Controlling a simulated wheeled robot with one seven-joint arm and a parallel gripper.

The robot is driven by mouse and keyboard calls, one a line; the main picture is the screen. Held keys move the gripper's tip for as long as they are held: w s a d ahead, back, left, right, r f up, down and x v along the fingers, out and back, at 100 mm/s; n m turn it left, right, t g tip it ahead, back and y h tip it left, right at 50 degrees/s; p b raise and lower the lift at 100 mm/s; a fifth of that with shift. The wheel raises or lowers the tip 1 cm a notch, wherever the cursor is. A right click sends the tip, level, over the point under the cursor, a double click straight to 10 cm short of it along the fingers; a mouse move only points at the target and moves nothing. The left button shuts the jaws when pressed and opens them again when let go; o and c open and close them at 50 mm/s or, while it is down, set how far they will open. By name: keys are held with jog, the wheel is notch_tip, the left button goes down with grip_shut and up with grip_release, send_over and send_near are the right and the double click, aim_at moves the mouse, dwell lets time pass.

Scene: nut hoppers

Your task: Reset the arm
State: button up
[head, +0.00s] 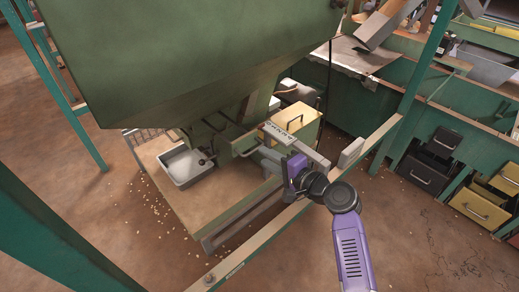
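My purple and black arm reaches up from the lower right, with its dark joints bent to the left.
A large green hopper (200,50) hangs above a wooden platform (205,215) with a grey tray (185,168). A yellow box (298,122) sits behind the labelled bar (279,133). Nuts litter the floor; the lower right floor is open.

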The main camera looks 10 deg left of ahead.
jog(key=shift+s+d, duration=0.3)
jog(key=shift+d, duration=0.05)
jog(key=shift+r, duration=0.1)
